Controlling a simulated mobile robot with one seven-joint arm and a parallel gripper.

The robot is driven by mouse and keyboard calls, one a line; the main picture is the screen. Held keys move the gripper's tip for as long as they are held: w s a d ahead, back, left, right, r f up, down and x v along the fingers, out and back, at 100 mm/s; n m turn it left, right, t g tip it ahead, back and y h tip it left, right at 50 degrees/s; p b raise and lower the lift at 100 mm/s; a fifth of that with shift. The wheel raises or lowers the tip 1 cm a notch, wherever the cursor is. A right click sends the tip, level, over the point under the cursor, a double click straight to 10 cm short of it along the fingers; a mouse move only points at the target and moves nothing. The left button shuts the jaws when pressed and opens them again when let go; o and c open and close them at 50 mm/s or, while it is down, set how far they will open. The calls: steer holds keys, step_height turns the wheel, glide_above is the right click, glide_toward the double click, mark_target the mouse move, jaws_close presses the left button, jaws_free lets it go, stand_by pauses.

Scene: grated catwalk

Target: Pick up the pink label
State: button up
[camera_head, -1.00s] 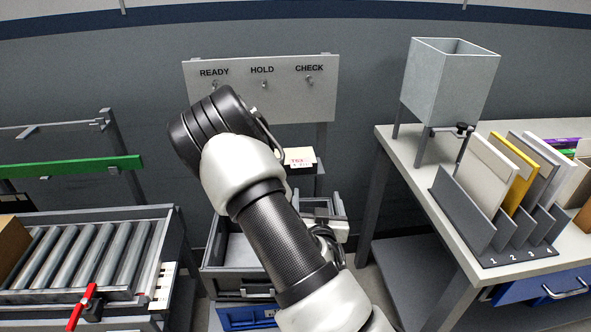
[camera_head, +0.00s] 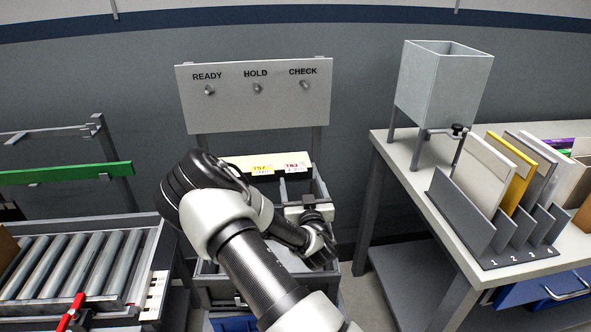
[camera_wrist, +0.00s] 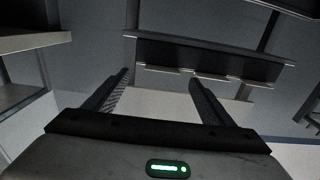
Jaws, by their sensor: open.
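The pink label (camera_head: 294,167), with dark print, is on the front of a cream strip (camera_head: 238,161) below the sign board in the head view. A yellow label (camera_head: 263,169) is just left of it. My gripper (camera_wrist: 160,80) is open and empty in the wrist view, with both fingers apart. In the head view my wrist and gripper body are low, below the labels; the fingertips are hard to make out there. The wrist view shows a dark rail (camera_wrist: 185,54) beyond the fingers with thin pale edges; I cannot tell which label is there.
A grey board (camera_head: 258,105) with READY, HOLD and CHECK knobs stands behind the strip. A roller conveyor (camera_head: 75,265) is at left. A table (camera_head: 408,160) at right carries a hopper (camera_head: 440,90) and numbered panel slots (camera_head: 495,240). Grey bins lie under the strip.

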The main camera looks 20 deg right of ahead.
mark_target(296, 168)
steer(key=shift+w+d+b, duration=0.15)
steer(key=shift+w+b, duration=0.05)
steer(key=shift+w, duration=1.15)
steer(key=shift+w+d+b, duration=0.15)
steer(key=shift+w+b, duration=0.05)
steer(key=shift+w, duration=1.15)
steer(key=c, duration=1.1)
